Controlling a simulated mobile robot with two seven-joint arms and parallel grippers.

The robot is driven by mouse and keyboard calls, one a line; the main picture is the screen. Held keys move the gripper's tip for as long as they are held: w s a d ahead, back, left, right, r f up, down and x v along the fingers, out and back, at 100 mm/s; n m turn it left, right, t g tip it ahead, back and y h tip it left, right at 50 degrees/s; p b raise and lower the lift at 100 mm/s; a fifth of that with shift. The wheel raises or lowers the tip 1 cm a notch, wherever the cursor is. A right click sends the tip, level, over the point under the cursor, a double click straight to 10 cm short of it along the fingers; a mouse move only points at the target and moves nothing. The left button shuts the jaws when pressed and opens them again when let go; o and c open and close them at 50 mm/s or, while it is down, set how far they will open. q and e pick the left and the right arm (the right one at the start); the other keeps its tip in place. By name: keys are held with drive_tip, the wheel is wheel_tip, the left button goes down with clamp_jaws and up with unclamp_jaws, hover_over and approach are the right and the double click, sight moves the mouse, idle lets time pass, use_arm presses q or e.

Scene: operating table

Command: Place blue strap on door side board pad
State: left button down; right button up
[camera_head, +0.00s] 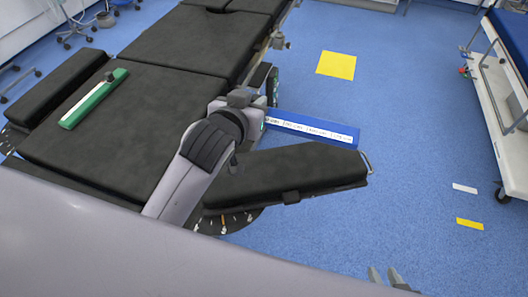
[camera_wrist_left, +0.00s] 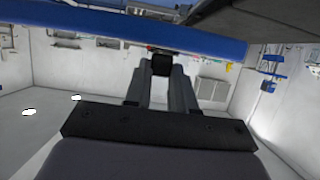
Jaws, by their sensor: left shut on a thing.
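The blue strap (camera_head: 310,128) has a white label strip along it and extends to the right from my left gripper (camera_head: 262,118). The gripper is shut on the strap near its left end. The strap is above the far edge of the angled black board pad (camera_head: 290,172) at the right of the table; I cannot tell if they touch. In the left wrist view the strap (camera_wrist_left: 130,28) crosses the top, beyond the fingers (camera_wrist_left: 162,70). My right gripper (camera_head: 388,277) shows only its fingertips at the bottom edge, apart and empty.
A green strap (camera_head: 94,98) lies on the left of the black operating table (camera_head: 120,135). Another board pad (camera_head: 52,85) is at the table's far left. A white trolley (camera_head: 500,110) stands at the right. Blue floor with a yellow square (camera_head: 337,65) is open between.

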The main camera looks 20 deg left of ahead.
use_arm(q)
drive_tip(key=shift+f+b, duration=0.9)
drive_tip(key=shift+f, duration=6.45)
drive_tip(key=shift+f, duration=0.25)
drive_tip(key=c, duration=0.9)
unclamp_jaws()
drive_tip(key=shift+c, duration=0.2)
drive_tip(key=shift+r, duration=0.1)
drive_tip(key=shift+r, duration=0.2)
